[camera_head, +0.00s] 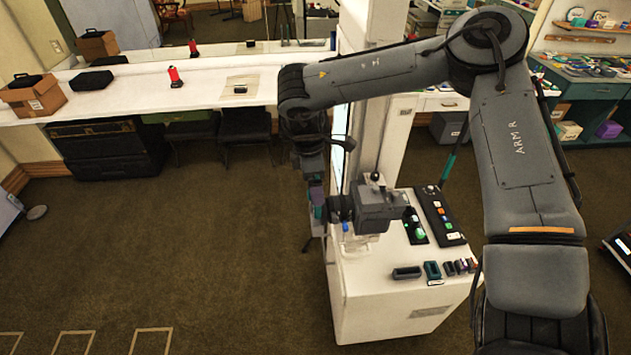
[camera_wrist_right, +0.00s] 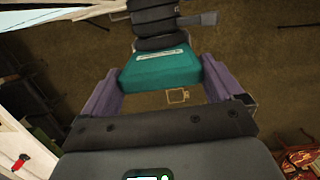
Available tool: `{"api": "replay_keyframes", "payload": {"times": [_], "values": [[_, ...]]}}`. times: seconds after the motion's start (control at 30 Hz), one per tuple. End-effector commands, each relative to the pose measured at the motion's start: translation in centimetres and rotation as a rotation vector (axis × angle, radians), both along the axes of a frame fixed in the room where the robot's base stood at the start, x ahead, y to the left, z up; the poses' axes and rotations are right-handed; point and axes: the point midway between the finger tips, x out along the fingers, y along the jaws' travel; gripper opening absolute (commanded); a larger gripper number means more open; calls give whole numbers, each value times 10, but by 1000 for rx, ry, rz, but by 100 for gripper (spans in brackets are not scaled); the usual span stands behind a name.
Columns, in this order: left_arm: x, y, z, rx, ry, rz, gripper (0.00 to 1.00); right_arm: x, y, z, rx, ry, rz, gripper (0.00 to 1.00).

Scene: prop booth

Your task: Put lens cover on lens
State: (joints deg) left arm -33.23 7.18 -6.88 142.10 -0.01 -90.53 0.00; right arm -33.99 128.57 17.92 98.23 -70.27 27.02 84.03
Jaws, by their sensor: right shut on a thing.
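The grey camera body (camera_head: 376,208) stands on a white pedestal (camera_head: 358,300), with its dark lens (camera_head: 338,207) pointing left. In the right wrist view, a black ringed part (camera_wrist_right: 157,25), which looks like the lens, lies just beyond a teal block. My right gripper (camera_head: 317,200) is at the front of the lens. Its purple fingers are shut on the teal block, which seems to be the lens cover (camera_wrist_right: 160,68). The cover appears to be against the lens; I cannot tell whether it is seated. My left gripper is not in view.
On the pedestal top are a dark grey frame (camera_head: 407,272), a teal frame (camera_head: 432,270), small purple and brown pieces (camera_head: 462,267), and two black button panels (camera_head: 440,216). A white column rises behind the camera.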

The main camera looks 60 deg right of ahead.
Motion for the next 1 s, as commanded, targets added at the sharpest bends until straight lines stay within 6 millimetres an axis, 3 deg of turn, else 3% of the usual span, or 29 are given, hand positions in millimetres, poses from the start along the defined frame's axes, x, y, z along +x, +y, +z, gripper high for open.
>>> {"api": "replay_keyframes", "payload": {"times": [1.0], "values": [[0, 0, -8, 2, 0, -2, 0, 0, 0, -4, 0, 0, 0, 47]]}}
